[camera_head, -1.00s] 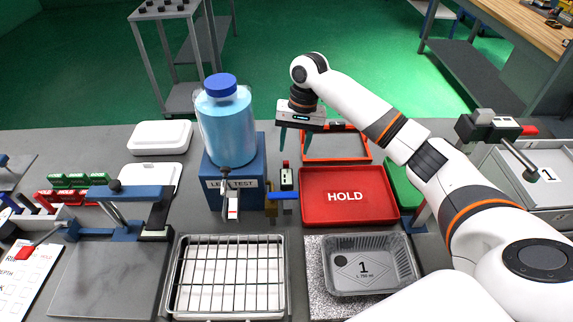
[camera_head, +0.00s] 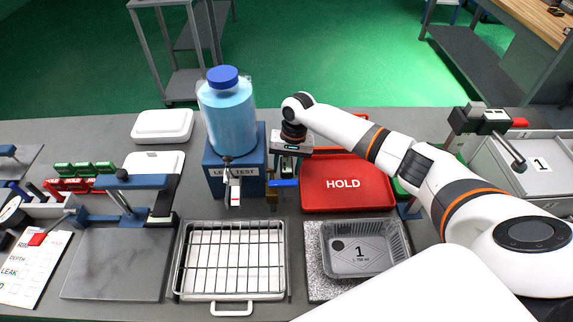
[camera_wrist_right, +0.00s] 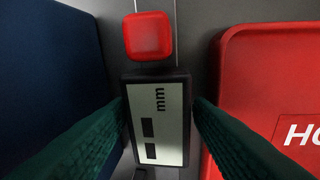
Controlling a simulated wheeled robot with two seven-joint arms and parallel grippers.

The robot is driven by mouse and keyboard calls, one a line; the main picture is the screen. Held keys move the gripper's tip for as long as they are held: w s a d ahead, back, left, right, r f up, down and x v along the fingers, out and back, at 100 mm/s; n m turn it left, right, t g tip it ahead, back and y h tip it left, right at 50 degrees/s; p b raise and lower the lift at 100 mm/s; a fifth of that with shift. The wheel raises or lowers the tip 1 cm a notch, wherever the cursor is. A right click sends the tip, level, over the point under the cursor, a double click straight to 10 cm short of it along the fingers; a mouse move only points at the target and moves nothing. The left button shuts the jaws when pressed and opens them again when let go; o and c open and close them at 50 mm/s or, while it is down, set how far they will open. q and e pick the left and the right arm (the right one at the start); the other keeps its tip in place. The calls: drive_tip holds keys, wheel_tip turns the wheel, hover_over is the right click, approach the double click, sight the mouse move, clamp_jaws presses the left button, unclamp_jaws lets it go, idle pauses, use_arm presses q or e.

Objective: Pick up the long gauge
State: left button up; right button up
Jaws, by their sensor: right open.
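The long gauge (camera_wrist_right: 157,125) is upright in the right wrist view, a dark body with a pale display reading "mm" and a red cap at its end. My right gripper (camera_wrist_right: 160,107) is open, with one green finger on each side of the gauge; the left finger looks close to its edge. Contact cannot be told. In the head view my right gripper (camera_head: 288,164) is over the gauge, between the blue leak test stand (camera_head: 220,180) and the red HOLD tray (camera_head: 345,202), and largely covers it. My left gripper is not in view.
A blue-capped bottle (camera_head: 228,120) stands on the leak test stand. A wire rack tray (camera_head: 231,308) and a foil tray (camera_head: 365,272) marked 1 are nearer. White lidded boxes (camera_head: 162,126) are at the left.

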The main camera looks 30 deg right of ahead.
drive_tip(key=shift+f, duration=0.35)
drive_tip(key=shift+r, duration=0.1)
drive_tip(key=c, duration=0.9)
